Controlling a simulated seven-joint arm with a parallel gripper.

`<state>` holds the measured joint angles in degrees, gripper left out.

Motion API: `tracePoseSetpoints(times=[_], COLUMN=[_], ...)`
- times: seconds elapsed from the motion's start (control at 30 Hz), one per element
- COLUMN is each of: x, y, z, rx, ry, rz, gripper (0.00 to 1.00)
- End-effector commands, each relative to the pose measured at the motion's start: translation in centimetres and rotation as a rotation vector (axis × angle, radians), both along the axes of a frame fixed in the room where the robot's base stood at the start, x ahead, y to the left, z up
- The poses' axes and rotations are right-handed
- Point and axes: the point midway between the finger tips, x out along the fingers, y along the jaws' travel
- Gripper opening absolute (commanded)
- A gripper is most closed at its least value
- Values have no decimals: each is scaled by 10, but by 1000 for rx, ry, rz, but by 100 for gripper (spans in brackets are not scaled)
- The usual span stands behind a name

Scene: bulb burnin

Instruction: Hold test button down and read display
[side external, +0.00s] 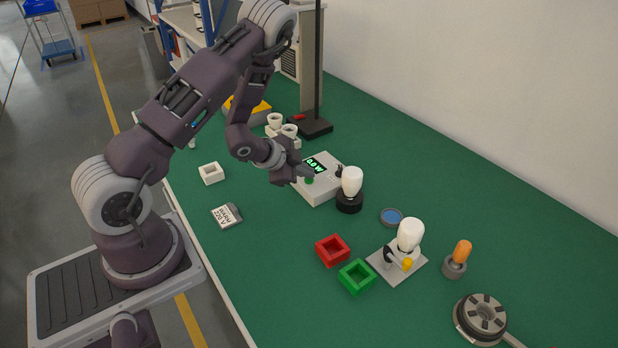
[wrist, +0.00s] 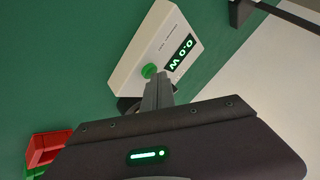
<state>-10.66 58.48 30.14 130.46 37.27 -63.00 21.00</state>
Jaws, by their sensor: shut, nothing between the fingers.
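The test meter is a light grey box (side external: 322,192) on the green bench, with a dark display lit in green. The display (wrist: 181,52) reads "0.0 W" in the wrist view. A round green button (wrist: 149,71) sits on the box beside the display; it also shows in the side view (side external: 308,181). My gripper (side external: 308,173) is shut and empty, with its fingertips close to the button. In the wrist view the fingers (wrist: 157,82) end right by the button; I cannot tell whether they touch it. A white bulb (side external: 352,181) stands in a black socket beside the box.
A red tray (side external: 333,250) and a green tray (side external: 357,276) lie in front.

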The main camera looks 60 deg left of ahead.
Motion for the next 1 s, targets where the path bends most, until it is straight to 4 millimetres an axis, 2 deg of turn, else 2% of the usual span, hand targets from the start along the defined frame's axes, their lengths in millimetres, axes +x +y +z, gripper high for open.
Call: tracePoseSetpoints(times=[0.4,0.7,1.0], x=[0,0,0], y=[0,0,0], z=[17,19,48], rx=[0,0,0], ry=[0,-1,-3], rz=[0,0,1], gripper=[0,0,0])
